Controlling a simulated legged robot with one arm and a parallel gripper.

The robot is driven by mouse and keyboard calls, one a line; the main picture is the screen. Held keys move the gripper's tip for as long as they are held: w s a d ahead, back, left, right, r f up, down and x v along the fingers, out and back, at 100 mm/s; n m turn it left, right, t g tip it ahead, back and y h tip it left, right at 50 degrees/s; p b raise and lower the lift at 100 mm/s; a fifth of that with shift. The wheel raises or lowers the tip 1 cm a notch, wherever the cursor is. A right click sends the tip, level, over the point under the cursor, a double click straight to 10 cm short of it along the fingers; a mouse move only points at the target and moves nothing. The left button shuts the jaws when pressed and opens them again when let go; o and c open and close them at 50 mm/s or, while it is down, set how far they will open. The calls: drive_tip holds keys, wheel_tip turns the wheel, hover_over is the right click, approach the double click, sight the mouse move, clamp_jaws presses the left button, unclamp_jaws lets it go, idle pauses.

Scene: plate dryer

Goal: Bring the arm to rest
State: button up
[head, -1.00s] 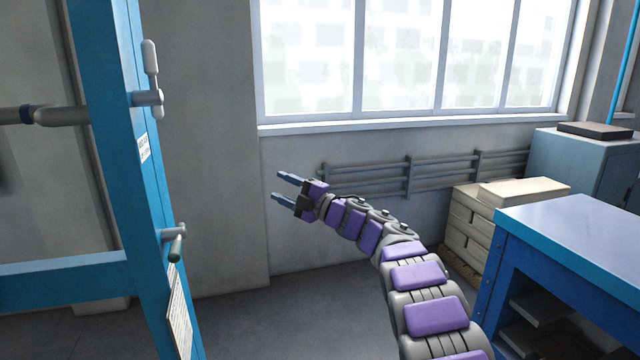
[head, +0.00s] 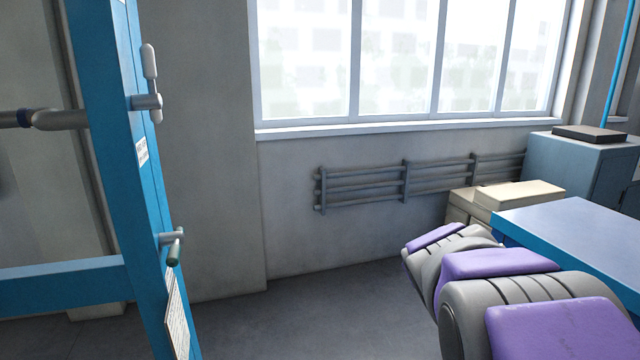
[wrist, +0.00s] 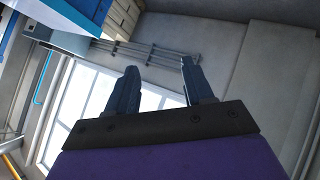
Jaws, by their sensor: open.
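My gripper (wrist: 158,88) shows in the wrist view, with its two dark fingers apart and nothing between them. Past the fingers are the window, the wall and the wall pipes, seen turned over. In the head view my gripper is out of sight; only purple and grey links of my arm show, bent low at the bottom right. They overlap the near side of the blue table in the picture.
A blue frame (head: 125,190) with handles and a grey pipe stands at the left. A blue table (head: 585,235), beige boxes (head: 520,195) and a grey-blue cabinet (head: 575,165) are at the right. Pipes (head: 365,183) run under the window (head: 400,60). The middle floor (head: 310,315) is clear.

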drive_tip(key=s+a+f+m+g+y, duration=0.1)
drive_tip(key=s+a+f+g, duration=0.2)
drive_tip(key=s, duration=1)
drive_tip(key=s+a+f+m+g+y, duration=0.1)
drive_tip(key=s+f+g, duration=0.3)
drive_tip(key=s, duration=1)
drive_tip(key=s+a+f+m+g+y, duration=0.1)
drive_tip(key=s+a+f+g, duration=0.3)
drive_tip(key=s, duration=1)
wheel_tip(320, 180, down, 3)
drive_tip(key=shift+a+f+g+y, duration=0.2)
drive_tip(key=shift+a+g+y, duration=0.1)
drive_tip(key=shift+y, duration=0.1)
drive_tip(key=shift+w, duration=0.1)
